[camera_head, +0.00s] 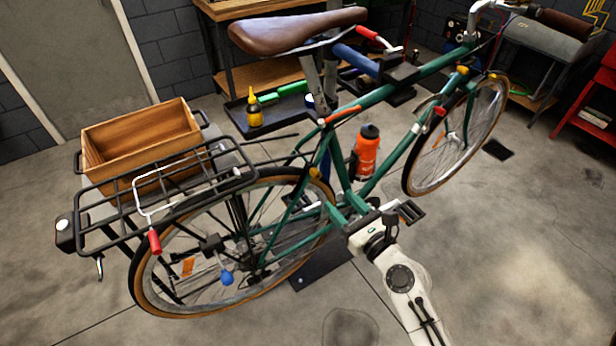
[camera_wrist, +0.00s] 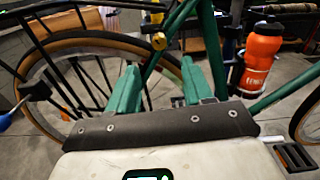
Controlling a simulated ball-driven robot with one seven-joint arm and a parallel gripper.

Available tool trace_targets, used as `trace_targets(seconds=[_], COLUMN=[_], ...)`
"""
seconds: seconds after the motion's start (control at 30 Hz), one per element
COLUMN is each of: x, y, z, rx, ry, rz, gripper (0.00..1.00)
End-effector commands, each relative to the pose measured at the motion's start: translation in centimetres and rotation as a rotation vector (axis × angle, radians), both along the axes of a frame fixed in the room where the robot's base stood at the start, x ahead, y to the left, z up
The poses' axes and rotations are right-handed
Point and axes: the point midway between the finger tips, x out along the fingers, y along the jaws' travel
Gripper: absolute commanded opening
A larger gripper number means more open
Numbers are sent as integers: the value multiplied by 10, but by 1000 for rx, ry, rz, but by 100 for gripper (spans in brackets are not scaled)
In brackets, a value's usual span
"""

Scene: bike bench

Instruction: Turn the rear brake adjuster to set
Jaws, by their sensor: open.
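A small yellow knob (camera_head: 315,172) sits on the green frame above the rear wheel, and it looks like the rear brake adjuster. It also shows in the wrist view (camera_wrist: 158,41), ahead of my fingers and roughly centred between them. My gripper (camera_head: 340,202) has green fingers and is low at the bike's near side, below and right of the knob in the head view. In the wrist view my gripper (camera_wrist: 160,68) is open, with nothing between the fingers. The fingers appear apart from the knob. No setting mark is readable.
The rear wheel (camera_head: 158,296) and black rack (camera_head: 110,226) are left of my gripper. A blue-ended tool (camera_head: 227,277) is by the wheel. An orange bottle (camera_head: 366,150) and a pedal (camera_head: 410,211) are to the right.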

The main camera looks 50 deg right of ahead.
Motion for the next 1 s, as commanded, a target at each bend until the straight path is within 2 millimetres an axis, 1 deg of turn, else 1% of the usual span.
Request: trace_targets(seconds=[0.13, 0.3, 0.5, 0.6, 0.7, 1.0], x=[23, 53, 82, 90, 95, 97], y=[-6, -15, -23, -25, -26, -27], z=[4, 3, 1, 1, 0, 0], rx=[-4, -5, -6, -6, -6, -6], ry=[-1, 3, 3, 4, 4, 4], rz=[2, 3, 3, 4, 4, 5], gripper=[51, 51, 51, 51, 51, 51])
